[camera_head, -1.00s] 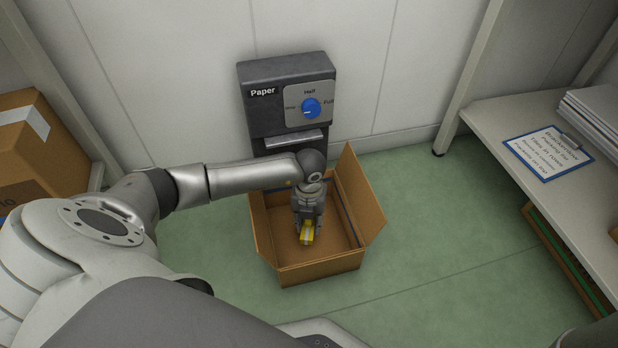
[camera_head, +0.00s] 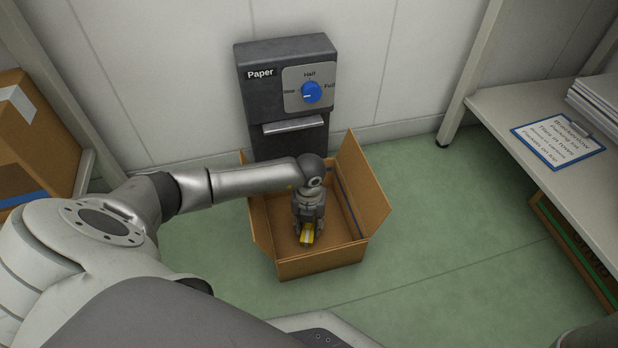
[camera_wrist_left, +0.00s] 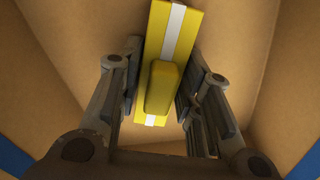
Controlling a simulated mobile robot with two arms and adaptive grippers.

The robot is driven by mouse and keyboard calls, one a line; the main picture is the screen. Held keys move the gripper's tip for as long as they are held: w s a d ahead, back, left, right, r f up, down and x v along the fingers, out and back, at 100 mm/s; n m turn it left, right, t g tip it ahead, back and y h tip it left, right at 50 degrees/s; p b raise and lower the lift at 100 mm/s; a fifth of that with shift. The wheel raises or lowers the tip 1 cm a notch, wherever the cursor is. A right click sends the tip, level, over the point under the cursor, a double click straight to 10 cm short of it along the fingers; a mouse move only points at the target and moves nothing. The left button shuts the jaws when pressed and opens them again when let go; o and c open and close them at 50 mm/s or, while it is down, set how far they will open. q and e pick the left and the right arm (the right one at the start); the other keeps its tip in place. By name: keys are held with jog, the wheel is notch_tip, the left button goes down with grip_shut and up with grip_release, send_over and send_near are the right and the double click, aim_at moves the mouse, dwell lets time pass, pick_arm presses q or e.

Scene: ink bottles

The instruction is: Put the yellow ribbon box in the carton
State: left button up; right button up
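The yellow ribbon box (camera_head: 307,235), with a pale stripe, is inside the open brown carton (camera_head: 322,268), low between its walls. My left gripper (camera_head: 308,225) points down into the carton, its fingers on either side of the box. In the left wrist view, the yellow ribbon box (camera_wrist_left: 176,38) lies slightly tilted between the two finger pads of the left gripper (camera_wrist_left: 160,85), with no clear gap at either side. I cannot tell whether the box touches the carton floor. My right gripper is not in view.
A dark paper dispenser (camera_head: 287,95) with a blue knob stands behind the carton against the wall. The carton's flaps (camera_head: 362,190) stand out at the sides. A shelf with a clipboard (camera_head: 558,140) is at right, another carton (camera_head: 30,140) at left. Green floor is clear right of the carton.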

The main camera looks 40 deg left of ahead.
pick_arm(q)
jog(key=shift+o, duration=1.3)
jog(key=shift+r, duration=0.1)
notch_tip(320, 180, up, 11)
jog(key=p, duration=0.7)
jog(key=shift+r+p, duration=0.2)
jog(key=shift+p, duration=0.1)
jog(key=shift+r, duration=0.4)
